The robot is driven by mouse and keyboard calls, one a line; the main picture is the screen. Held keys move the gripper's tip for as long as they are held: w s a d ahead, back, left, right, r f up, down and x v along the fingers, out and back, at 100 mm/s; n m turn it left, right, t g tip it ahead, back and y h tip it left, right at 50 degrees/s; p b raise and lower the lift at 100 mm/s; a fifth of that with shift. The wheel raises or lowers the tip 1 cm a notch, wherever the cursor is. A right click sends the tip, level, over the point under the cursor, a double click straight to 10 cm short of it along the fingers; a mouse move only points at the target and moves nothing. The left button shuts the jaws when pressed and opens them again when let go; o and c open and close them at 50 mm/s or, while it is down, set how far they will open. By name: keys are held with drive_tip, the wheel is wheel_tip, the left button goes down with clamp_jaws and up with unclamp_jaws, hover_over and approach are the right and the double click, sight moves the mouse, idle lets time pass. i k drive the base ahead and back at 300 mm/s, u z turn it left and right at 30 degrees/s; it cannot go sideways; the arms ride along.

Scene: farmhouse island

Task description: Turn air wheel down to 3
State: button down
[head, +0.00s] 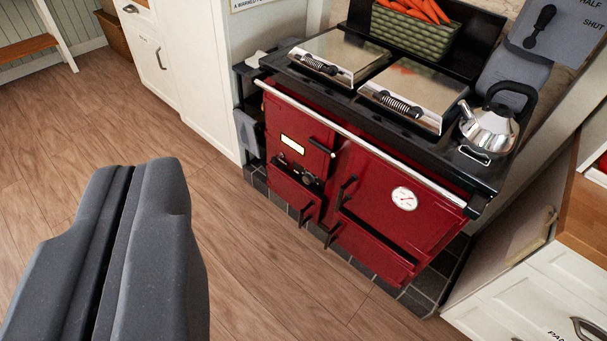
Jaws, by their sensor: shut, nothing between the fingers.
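A red range cooker (375,185) with a black top stands ahead, at the upper right of the head view. On its left front, below a small lit label plate (292,145), there are small dark and metallic fittings (308,178). One of these may be the air wheel, but it is too small to tell, and no number can be read. My gripper (138,170) is at the lower left, shut and empty, over the floor and well apart from the cooker.
A steel rail (365,143) runs along the cooker's front edge. Black door handles (347,190) stick out. A kettle (488,130), two lidded hotplates (338,55) and a carrot basket (415,28) sit on top. White cabinets (195,70) flank it. The wooden floor (255,260) in front is clear.

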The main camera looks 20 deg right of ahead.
sight(309, 180)
drive_tip(key=z, duration=0.05)
drive_tip(key=k, duration=1.1)
drive_tip(key=z, duration=0.45)
drive_tip(key=i, duration=1)
drive_tip(key=u, duration=0.1)
